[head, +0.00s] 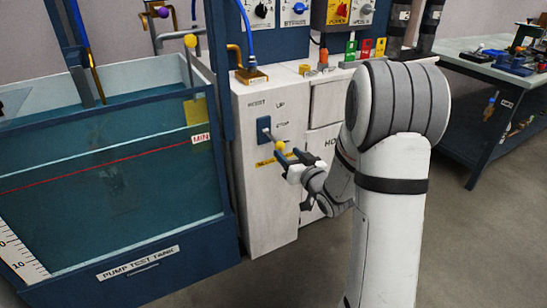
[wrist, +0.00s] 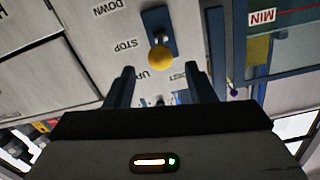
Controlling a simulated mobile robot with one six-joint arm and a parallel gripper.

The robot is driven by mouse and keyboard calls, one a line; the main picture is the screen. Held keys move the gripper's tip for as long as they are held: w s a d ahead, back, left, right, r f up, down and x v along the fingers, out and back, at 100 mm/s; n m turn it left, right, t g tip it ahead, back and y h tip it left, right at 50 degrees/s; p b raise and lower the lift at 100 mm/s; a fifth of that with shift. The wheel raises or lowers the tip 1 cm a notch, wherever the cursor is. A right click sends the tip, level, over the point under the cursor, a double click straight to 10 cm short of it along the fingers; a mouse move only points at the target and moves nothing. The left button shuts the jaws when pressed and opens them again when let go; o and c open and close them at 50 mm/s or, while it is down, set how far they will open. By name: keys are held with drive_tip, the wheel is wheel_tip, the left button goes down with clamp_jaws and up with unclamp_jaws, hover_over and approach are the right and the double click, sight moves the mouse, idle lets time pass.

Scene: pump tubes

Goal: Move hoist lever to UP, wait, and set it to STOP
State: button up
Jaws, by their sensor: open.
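The hoist lever has a yellow ball knob (head: 279,146) on a short stalk from a blue plate (head: 264,126) on the white cabinet front. In the head view the stalk slants down and right, beside the UP and STOP labels. My gripper (head: 287,155) is open and empty, close to the knob. In the wrist view, which is upside down, the knob (wrist: 160,59) appears between and just beyond the fingertips of my gripper (wrist: 160,72). I see no contact. The labels DOWN, STOP and UP run beside the plate (wrist: 158,20). The exact lever setting is hard to tell.
The pump test tank (head: 120,170) with blue-green water stands left of the white cabinet (head: 265,205). Dials and small colored parts sit above the cabinet. A workbench (head: 480,60) is at the far right. Floor is clear at the lower right.

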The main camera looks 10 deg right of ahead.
sight(281, 147)
drive_tip(key=b+x, duration=0.1)
drive_tip(key=x, duration=0.6)
drive_tip(key=shift+w+a, duration=0.2)
drive_tip(key=shift+w, duration=0.2)
